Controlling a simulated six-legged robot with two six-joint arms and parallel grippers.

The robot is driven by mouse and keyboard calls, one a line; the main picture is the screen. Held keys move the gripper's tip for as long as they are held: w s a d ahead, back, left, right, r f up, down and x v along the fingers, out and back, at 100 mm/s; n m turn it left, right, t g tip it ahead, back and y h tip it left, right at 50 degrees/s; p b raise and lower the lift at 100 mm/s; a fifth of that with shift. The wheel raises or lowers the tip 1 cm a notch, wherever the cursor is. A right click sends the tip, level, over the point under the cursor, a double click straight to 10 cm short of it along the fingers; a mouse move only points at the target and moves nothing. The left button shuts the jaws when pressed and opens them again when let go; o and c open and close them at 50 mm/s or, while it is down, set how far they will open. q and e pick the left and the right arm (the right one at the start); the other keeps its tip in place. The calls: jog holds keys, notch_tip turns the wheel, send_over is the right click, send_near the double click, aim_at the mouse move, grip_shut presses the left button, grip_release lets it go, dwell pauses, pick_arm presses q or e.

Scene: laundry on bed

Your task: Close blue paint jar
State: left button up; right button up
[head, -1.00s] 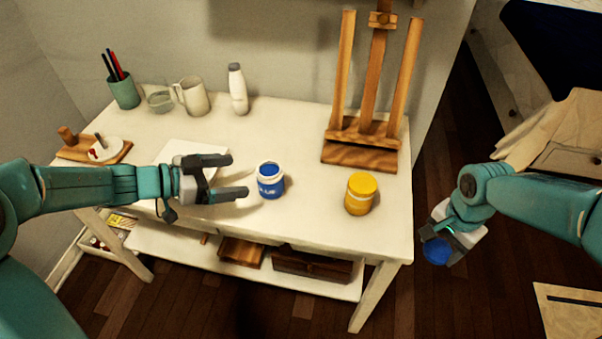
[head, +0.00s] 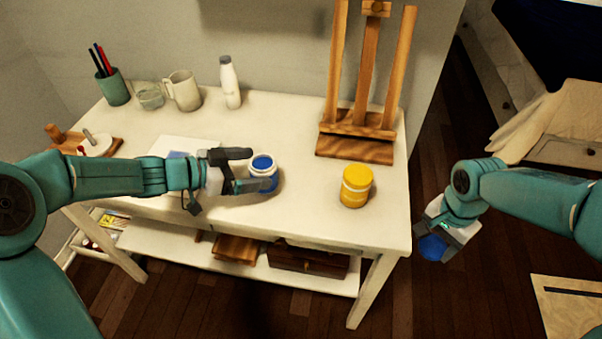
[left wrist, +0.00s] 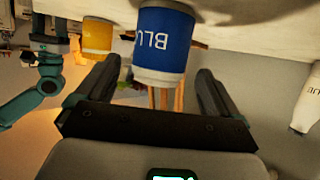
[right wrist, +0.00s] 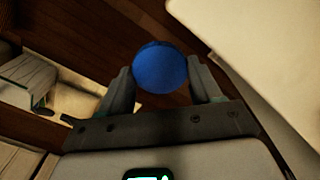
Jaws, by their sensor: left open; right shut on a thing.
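The open blue paint jar (head: 263,167) stands upright on the white table, with blue paint showing at its mouth. My left gripper (head: 246,171) is open, with its fingers at the jar's left side, one partly in front of it. In the left wrist view the blue-labelled jar (left wrist: 164,45) sits between the open fingertips, with no clear contact. My right gripper (head: 432,246) is shut on a round blue lid (right wrist: 160,67) and holds it off the table's right side, over the floor. The lid also shows in the head view (head: 431,248).
A closed yellow jar (head: 356,186) stands right of the blue jar, with a wooden easel (head: 357,146) behind it. A mug (head: 184,90), white bottle (head: 230,83) and pencil cup (head: 113,87) line the back. Bare tabletop lies between the jars.

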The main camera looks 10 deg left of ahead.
aim_at(270, 166)
pick_arm(q)
jog(key=b+x, duration=0.2)
jog(key=x, duration=0.3)
jog(key=shift+f, duration=0.1)
pick_arm(e)
notch_tip(270, 166, down, 2)
jog(key=shift+r, duration=0.1)
pick_arm(q)
jog(key=shift+d, duration=0.1)
jog(key=c, duration=1.2)
